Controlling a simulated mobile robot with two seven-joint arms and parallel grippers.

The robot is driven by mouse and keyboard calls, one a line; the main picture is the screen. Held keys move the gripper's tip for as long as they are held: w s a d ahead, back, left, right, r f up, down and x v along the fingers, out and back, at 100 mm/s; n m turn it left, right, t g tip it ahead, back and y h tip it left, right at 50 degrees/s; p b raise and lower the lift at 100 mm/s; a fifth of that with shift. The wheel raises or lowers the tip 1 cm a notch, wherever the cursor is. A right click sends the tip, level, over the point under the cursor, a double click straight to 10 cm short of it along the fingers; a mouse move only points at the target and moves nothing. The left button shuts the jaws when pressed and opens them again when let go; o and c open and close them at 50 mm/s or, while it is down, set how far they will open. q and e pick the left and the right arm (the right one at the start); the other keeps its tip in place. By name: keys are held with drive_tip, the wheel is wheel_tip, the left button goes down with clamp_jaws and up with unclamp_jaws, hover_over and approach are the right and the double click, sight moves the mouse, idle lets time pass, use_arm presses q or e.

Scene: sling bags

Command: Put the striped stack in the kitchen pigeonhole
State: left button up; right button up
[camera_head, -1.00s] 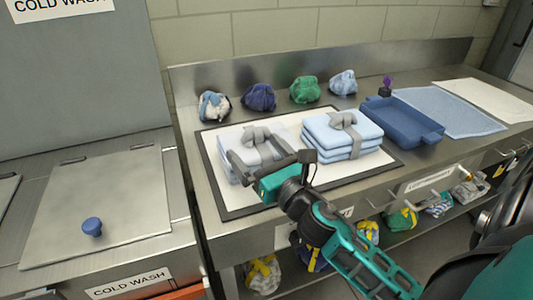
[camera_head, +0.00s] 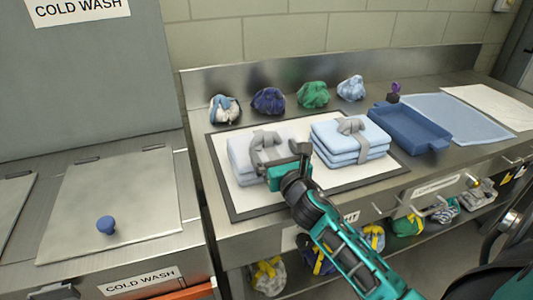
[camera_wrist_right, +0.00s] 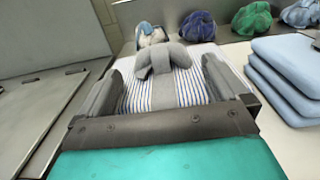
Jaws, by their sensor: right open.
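The striped stack (camera_head: 240,151) is a folded white cloth bundle with a grey knotted strap, on the left of a white mat with a dark border. The right wrist view shows its blue and tan stripes (camera_wrist_right: 140,97) and grey knot. My right gripper (camera_head: 272,153) is open, low over the near side of the stack. In the right wrist view its fingers (camera_wrist_right: 160,72) straddle the stack, one on each side; I cannot tell whether they touch it. My left gripper is out of view. A label reading kitchen is not legible; the shelf below the counter is partly hidden by my arm.
A plain blue strapped stack (camera_head: 350,143) stands close to the right on the mat (camera_head: 222,205). Several cloth bundles line the back wall. A blue tray (camera_head: 408,127) and blue cloth (camera_head: 455,113) lie right. Bundles (camera_head: 268,277) sit on the shelf below.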

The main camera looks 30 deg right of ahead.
sight(268, 139)
drive_tip(key=x, duration=0.4)
drive_tip(key=shift+r, duration=0.1)
drive_tip(key=shift+c, duration=0.3)
clamp_jaws()
drive_tip(key=shift+r, duration=0.15)
idle(0.6)
